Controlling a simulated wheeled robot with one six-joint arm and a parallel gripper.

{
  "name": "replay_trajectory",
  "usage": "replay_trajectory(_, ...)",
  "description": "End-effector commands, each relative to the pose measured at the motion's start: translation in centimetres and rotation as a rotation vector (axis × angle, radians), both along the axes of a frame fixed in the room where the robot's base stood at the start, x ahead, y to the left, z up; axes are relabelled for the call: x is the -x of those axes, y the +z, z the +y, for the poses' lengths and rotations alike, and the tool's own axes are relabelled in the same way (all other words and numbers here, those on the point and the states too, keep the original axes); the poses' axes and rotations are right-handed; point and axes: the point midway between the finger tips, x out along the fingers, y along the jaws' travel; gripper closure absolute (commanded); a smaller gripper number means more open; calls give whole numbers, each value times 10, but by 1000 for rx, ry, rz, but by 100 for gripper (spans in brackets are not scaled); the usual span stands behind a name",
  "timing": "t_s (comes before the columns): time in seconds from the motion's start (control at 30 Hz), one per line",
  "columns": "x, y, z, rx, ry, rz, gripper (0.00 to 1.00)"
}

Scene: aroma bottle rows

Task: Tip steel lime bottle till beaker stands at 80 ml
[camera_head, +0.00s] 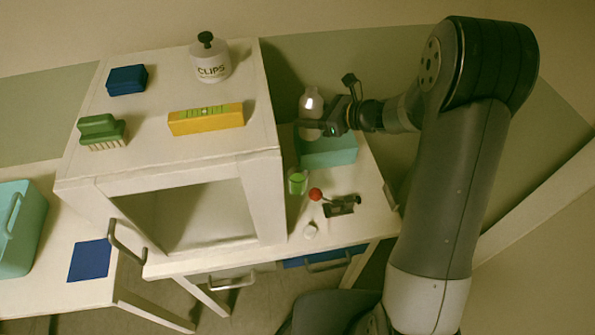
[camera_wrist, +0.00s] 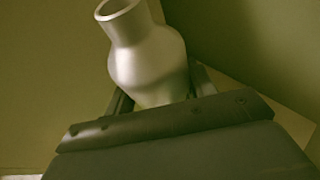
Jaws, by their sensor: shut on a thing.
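The steel bottle (camera_head: 311,101) is pale grey and looks close to upright in the head view, above the teal block. In the wrist view the bottle (camera_wrist: 148,62) shows its rounded shoulder and open-looking neck, leaning left in the picture. My gripper (camera_head: 322,127) is shut around its lower body; the gripper (camera_wrist: 160,97) hides the bottle's base in the wrist view. The beaker (camera_head: 298,182) is a small clear vessel with bright green content, standing on the white table nearer than the bottle. Its marks are too small to read. No stream shows between bottle and beaker.
A teal block (camera_head: 335,153) stands behind the beaker. A red ball (camera_head: 315,194), a dark metal item (camera_head: 342,206) and a small white object (camera_head: 310,231) lie close by.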

Motion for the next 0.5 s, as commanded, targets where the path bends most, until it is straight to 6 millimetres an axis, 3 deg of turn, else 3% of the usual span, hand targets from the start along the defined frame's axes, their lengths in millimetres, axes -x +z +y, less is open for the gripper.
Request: replay_trajectory(0.5,-36,41,-9,-1,0,-1,79)
